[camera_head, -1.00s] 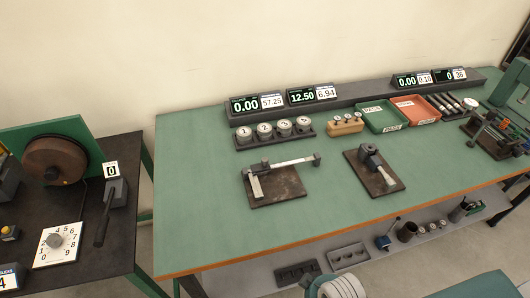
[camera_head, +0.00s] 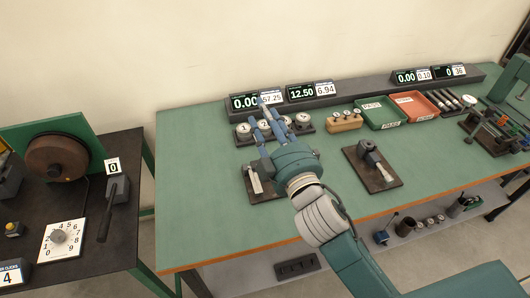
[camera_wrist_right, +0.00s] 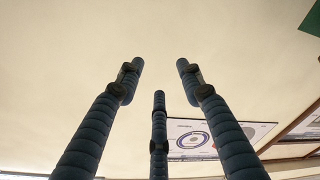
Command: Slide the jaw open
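A sliding-jaw measuring fixture stands on a dark plate (camera_head: 262,194) on the green bench. Its pale upright jaw piece (camera_head: 254,179) shows at the plate's left side; its long bar and right end are hidden behind my right gripper. My right gripper (camera_head: 264,122) comes in from the bottom right and reaches over the fixture, its fingers pointing toward the back displays. In the right wrist view its three blue fingers (camera_wrist_right: 160,85) are spread, with nothing between them. I cannot tell whether it touches the fixture. My left gripper is not in view.
Numbered weights (camera_head: 303,121) in a rack lie behind the fingers. A second fixture (camera_head: 371,166) stands to the right. Green (camera_head: 381,112) and red (camera_head: 413,106) trays sit at the back. The bench (camera_head: 192,190) is clear at left. A dark side table (camera_head: 118,225) holds a dial.

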